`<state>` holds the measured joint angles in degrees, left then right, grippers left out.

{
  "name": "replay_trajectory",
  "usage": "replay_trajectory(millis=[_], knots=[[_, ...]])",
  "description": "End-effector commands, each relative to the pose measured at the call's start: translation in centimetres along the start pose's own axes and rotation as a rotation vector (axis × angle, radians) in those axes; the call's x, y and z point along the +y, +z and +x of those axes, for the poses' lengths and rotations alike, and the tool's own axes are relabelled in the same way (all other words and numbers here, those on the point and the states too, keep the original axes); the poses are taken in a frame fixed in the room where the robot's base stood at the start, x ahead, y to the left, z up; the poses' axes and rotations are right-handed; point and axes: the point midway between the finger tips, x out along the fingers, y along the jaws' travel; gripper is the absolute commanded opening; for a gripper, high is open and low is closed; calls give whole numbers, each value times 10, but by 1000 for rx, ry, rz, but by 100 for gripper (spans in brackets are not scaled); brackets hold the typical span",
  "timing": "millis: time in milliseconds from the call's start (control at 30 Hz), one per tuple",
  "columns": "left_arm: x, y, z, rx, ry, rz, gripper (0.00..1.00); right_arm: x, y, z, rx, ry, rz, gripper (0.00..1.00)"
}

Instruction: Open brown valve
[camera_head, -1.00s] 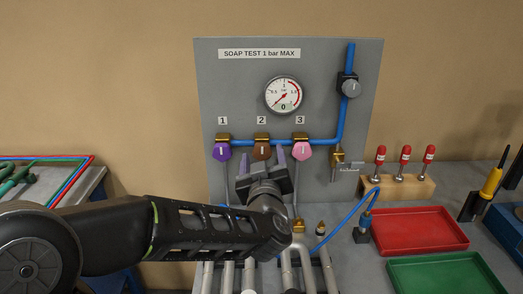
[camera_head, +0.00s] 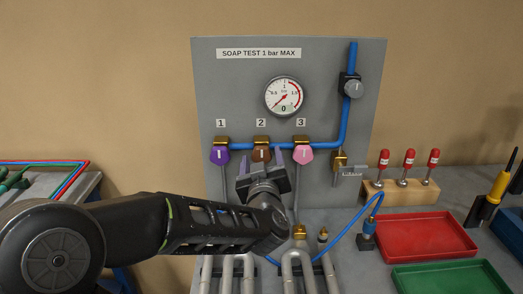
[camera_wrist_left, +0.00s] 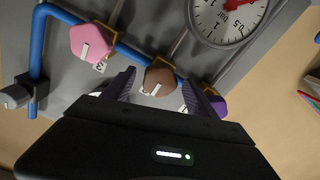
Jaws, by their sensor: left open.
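The brown valve (camera_head: 261,154) is the middle knob on the grey panel, under label 2, with a white mark on its face. My left gripper (camera_head: 262,160) is open just in front of it, its fingers on either side of the knob in the head view. In the left wrist view the brown valve (camera_wrist_left: 159,80) shows between the two fingertips (camera_wrist_left: 168,88), and I cannot tell whether they touch it. The purple valve (camera_head: 220,155) is to its left and the pink valve (camera_head: 302,155) to its right. My right gripper is not in view.
A gauge (camera_head: 284,96) sits above the valves, its needle at the low end. A blue pipe (camera_head: 341,118) links the valves. Below right are a red tray (camera_head: 425,235), a green tray (camera_head: 450,277) and a wooden block (camera_head: 400,192) with red-topped tools.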

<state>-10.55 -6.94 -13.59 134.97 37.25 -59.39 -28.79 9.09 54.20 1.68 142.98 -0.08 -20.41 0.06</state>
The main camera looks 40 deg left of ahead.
Motion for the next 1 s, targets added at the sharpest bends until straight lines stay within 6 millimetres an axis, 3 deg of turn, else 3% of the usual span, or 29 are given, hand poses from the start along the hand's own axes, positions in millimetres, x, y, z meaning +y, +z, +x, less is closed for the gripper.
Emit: replay_trajectory(millis=[100,300,633,1000], knots=[[0,0,20,0,-2,3,67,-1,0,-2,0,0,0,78],[0,0,42,0,0,1,67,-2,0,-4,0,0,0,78],[0,0,45,-1,1,0,66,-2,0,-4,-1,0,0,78],[0,0,45,0,1,0,36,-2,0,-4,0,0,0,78]])
